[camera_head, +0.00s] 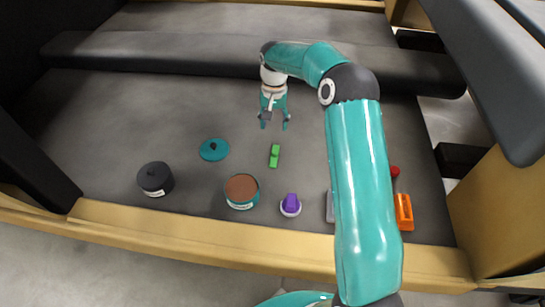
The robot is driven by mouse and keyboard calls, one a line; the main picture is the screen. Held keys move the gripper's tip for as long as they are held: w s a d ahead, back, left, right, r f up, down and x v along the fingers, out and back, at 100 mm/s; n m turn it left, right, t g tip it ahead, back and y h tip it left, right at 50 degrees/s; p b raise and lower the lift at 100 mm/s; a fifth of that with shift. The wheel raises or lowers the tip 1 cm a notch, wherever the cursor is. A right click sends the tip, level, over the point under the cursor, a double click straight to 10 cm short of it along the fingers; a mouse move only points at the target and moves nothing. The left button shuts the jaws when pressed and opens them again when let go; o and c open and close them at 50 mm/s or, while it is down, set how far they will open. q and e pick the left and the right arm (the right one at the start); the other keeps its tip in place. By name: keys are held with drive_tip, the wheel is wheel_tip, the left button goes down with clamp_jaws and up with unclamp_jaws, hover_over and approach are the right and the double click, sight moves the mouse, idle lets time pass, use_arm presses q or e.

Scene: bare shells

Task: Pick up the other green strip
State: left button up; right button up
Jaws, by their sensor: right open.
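A small green strip (274,156) lies on the dark grey surface near the middle of the head view. My right gripper (274,124) is above and just behind it, with its fingers apart and nothing between them. The fingertips appear apart from the strip. Only one green strip shows. My left gripper does not show.
A teal lid (214,149), a black jar (155,179), a brown-topped tin (242,191) and a purple-topped item (290,205) stand around the strip. An orange object (403,212) is at right, partly behind my arm. A wooden edge (200,236) runs along the front.

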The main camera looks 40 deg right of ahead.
hover_over(275, 152)
drive_tip(key=f, duration=0.8)
drive_tip(key=shift+w+f+b, duration=0.25)
drive_tip(key=shift+w+b, duration=0.1)
drive_tip(key=shift+s+f, duration=0.15)
drive_tip(key=shift+f, duration=1.2)
drive_tip(key=shift+s+f, duration=0.1)
drive_tip(key=shift+f, duration=1.2)
drive_tip(key=c, duration=0.8)
